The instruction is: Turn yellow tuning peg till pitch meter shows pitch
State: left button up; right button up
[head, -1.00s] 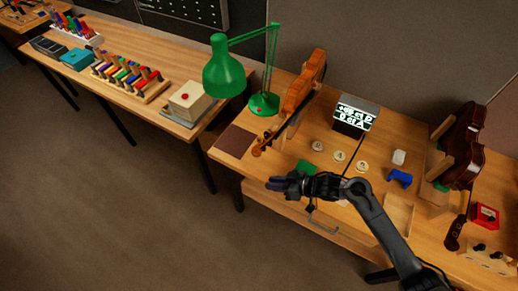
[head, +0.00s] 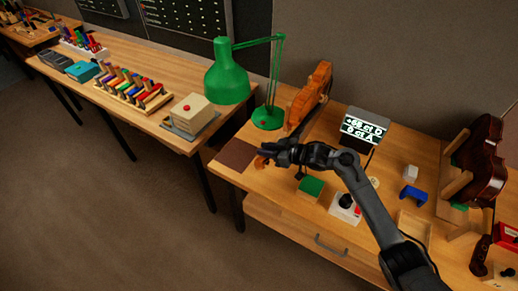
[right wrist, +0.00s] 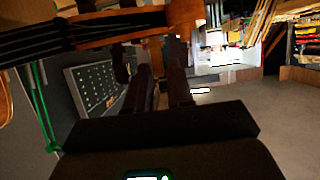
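The orange violin (head: 309,97) stands on the right bench, its neck end low and behind my right gripper. My right gripper (head: 267,153) is at the scroll end. In the right wrist view, the violin's neck and orange pegbox (right wrist: 125,25) cross the top, just beyond my two dark fingers (right wrist: 162,88). I cannot make out the yellow peg. The pitch meter (head: 365,127) appears to read +68 ct D and 0 ct A. My left gripper is not in view.
A green lamp (head: 229,79) stands left of the violin. A brown mat (head: 236,154), a green block (head: 311,186) and a white box with a black knob (head: 346,206) lie near my right arm. A blue part (head: 412,196) and a dark violin (head: 482,160) are at right.

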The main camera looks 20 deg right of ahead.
jog(key=shift+x, duration=1.6)
jog(key=shift+c, duration=0.2)
grip_shut()
jog(key=m+t+h+p, duration=0.1)
jog(key=m+h+p, duration=0.1)
jog(key=m+t+h+p, duration=0.1)
jog(key=h+p, duration=0.1)
jog(key=shift+d+m+p, duration=0.2)
jog(key=shift+m+p, duration=0.1)
jog(key=shift+m, duration=0.1)
jog(key=shift+o, duration=0.2)
grip_release()
jog(key=shift+w, duration=0.1)
